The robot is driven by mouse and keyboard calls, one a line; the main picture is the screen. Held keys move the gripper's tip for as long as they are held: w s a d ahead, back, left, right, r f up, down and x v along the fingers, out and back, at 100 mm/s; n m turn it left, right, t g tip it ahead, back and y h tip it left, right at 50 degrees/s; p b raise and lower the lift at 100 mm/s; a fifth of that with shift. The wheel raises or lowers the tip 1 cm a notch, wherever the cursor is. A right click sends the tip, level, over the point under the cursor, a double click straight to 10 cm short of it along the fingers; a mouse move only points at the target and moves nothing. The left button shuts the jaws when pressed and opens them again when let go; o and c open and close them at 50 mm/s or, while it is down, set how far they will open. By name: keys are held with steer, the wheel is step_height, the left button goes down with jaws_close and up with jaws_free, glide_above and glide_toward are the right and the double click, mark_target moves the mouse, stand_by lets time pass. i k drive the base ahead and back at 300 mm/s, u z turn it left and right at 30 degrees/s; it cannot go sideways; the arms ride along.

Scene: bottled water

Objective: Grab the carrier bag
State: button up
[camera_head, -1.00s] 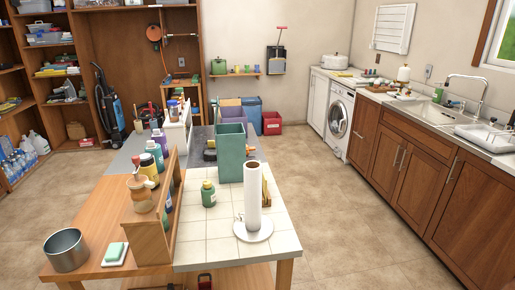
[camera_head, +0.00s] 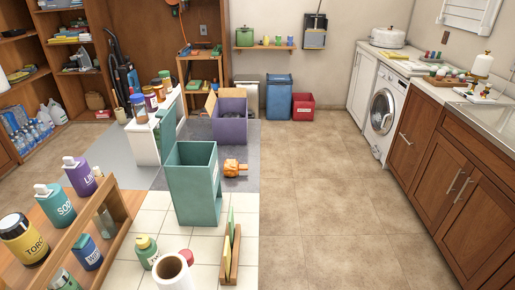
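I cannot make out a thing that is clearly a carrier bag. A tall teal open-topped container (camera_head: 193,185) stands upright on the white tiled surface near the middle; I cannot tell if it is a bag or a bin. A purple open-topped box (camera_head: 230,120) stands behind it on a grey surface. Several clear water bottles (camera_head: 36,140) stand at the lower shelf on the left. My gripper is not in view.
A wooden rack with several bottles (camera_head: 90,235) fills the near left. A blue bin (camera_head: 279,97) and red crate (camera_head: 303,106) stand at the wall. The tiled floor (camera_head: 320,205) right of centre is clear.

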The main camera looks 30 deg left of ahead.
mark_target(231, 168)
steer(key=i, duration=2)
steer(key=u, duration=3.55)
